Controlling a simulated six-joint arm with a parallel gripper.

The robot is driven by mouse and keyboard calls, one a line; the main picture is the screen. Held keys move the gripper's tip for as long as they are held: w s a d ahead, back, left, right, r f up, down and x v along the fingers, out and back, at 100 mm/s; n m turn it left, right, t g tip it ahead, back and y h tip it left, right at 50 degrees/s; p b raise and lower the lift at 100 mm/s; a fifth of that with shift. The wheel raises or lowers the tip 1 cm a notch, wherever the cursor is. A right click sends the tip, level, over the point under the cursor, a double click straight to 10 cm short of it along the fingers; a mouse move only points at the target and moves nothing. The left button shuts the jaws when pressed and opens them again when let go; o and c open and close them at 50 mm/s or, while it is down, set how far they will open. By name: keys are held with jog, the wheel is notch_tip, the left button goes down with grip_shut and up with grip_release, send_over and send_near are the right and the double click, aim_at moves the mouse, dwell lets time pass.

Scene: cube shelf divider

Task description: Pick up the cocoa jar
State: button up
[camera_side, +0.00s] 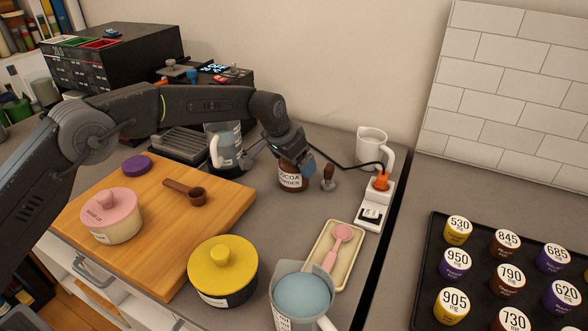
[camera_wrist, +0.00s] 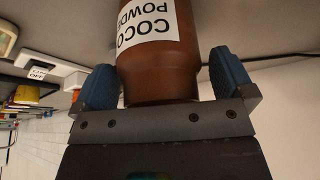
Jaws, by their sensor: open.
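The cocoa jar (camera_side: 292,180) is brown with a white label reading cocoa powder. It stands upright on the grey counter near the back, in the middle of the side view. My gripper (camera_side: 285,160) is at the jar, and its body hides the jar's upper part in the side view. In the wrist view the jar (camera_wrist: 158,75) lies between the two blue fingertips of my gripper (camera_wrist: 163,85). The fingers are open, one on each side, with a visible gap at the right finger. The jar looks upside down in that view.
A small tamper-like tool (camera_side: 328,179) stands just right of the jar. A glass jug (camera_side: 224,148) is close on the left, and a white mug (camera_side: 372,148) at the back right.

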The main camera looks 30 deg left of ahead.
jog(key=shift+f, duration=0.2)
jog(key=c, duration=1)
jog(key=shift+w+r, duration=0.1)
jog(key=shift+r, duration=0.05)
jog(key=shift+r, duration=0.1)
